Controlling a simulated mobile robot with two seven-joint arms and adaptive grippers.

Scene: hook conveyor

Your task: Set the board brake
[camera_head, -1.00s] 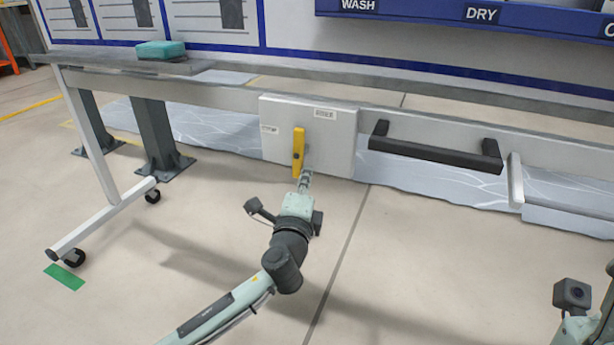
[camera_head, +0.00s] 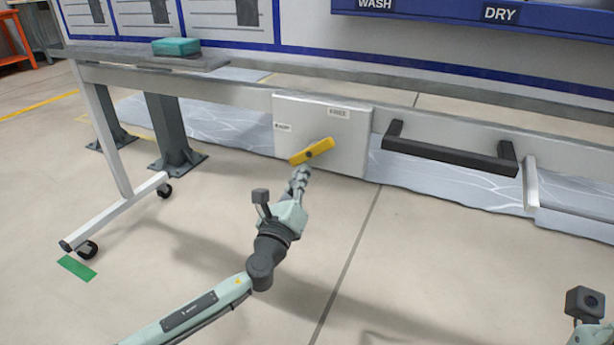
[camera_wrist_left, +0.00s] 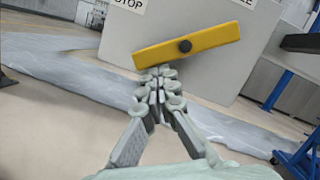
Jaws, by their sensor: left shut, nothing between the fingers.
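The yellow brake lever (camera_head: 311,151) is mounted on a pale grey box (camera_head: 350,150) on the board's lower rail. It lies tilted, nearer level than upright, left end lower. It also shows in the wrist view (camera_wrist_left: 215,37), turning on a dark pivot. The box has a FREE label (camera_head: 338,113) at upper right and a small label (camera_head: 284,127) at left, which reads STOP in the wrist view (camera_wrist_left: 130,3). My left gripper (camera_head: 301,172) is shut and empty just below the lever's left part; I cannot tell if it touches. My right gripper's fingers are out of view.
A black handle (camera_head: 450,155) juts from the rail right of the box. A pale upright bar (camera_head: 531,184) stands beyond it. A teal block (camera_head: 176,46) lies on the ledge at left. A castered leg (camera_head: 115,210) stands at left. The floor in front is clear.

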